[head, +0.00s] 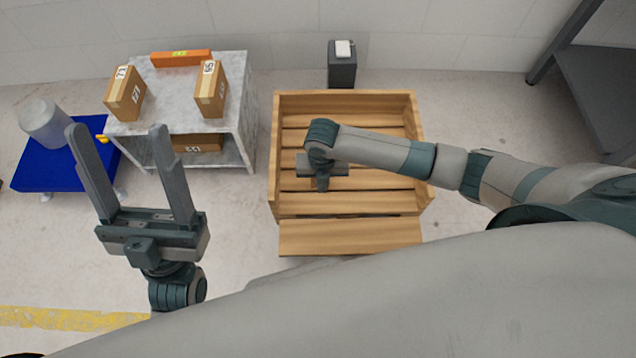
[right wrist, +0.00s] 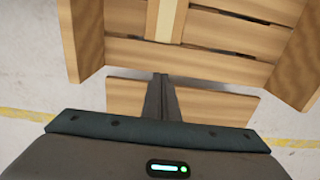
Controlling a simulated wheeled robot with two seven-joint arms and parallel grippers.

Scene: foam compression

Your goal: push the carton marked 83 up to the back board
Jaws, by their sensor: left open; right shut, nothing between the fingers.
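A carton (head: 197,143) lies on the lower shelf of the grey stand; its label is small and reads like 33 or 83. Two cartons stand on the top, one marked 71 (head: 124,94) and one with a label like 65 (head: 210,89). An orange bar (head: 181,58) lies along the top's back edge; I cannot tell if it is the back board. My left gripper (head: 118,160) is open and empty in front of the stand. My right gripper (head: 323,186) is shut and empty, pointing down over the wooden crate; its fingers (right wrist: 161,95) also show in the wrist view.
The slatted wooden crate (head: 345,98) stands right of the stand (head: 246,110), with a plank (head: 350,237) at its front. A pale strip (right wrist: 165,20) shows inside the crate. A blue platform (head: 50,172) with a grey cylinder (head: 43,122) is left. A dark box (head: 342,70) stands behind the crate.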

